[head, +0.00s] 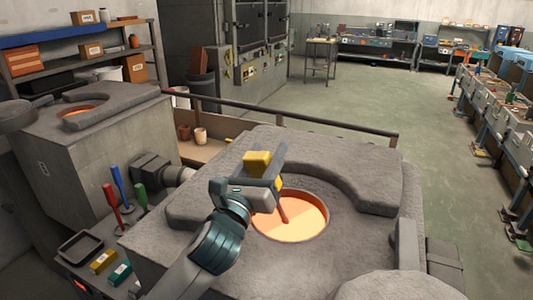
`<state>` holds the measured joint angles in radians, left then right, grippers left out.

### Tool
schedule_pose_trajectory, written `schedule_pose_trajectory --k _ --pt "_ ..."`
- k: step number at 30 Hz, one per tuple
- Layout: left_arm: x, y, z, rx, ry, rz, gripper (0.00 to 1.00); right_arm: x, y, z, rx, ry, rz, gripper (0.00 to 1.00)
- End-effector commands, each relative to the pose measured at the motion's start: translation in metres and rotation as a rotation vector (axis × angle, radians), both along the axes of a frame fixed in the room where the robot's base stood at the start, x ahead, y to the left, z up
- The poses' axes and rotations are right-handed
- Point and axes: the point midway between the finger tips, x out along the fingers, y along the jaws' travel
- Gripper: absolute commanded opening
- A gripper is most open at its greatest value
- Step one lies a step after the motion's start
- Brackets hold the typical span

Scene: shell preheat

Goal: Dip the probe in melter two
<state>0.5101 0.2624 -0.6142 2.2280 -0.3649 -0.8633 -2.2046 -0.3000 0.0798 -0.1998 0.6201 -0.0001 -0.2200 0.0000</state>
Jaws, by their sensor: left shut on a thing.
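My left gripper (268,186) is shut on the probe, which has a yellow block-like head (257,161) and a thin dark reddish rod (283,209). The gripper is over the glowing round opening (300,223) of the near melter (345,255). The rod points down into that opening. Its lower end shows against the orange glow; I cannot tell how deep it is in the melt. A second melter (90,135) with a smaller visible glow (78,111) stands at the left. I cannot read a number on either. My right gripper is not in view.
Red (110,195), blue (119,180) and green (140,195) handled tools stand by a small dark tray (80,247) at lower left. A curved slab (375,185) lies on the near melter's top. A rail (300,122) runs behind; the floor (370,105) beyond is clear.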

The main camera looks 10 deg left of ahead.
Motion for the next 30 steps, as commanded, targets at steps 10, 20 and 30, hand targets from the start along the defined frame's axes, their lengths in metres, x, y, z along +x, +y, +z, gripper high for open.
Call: schedule_pose_trajectory --k 10,20,30 --pt "0.0 0.0 0.001 0.0 -0.001 0.0 0.21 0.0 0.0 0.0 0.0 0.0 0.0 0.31" --pt "0.0 0.0 0.012 -0.001 -0.002 0.0 0.21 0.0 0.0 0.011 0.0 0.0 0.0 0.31" --pt "0.0 0.0 0.037 0.0 -0.004 0.0 0.21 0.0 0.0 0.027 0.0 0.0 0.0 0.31"
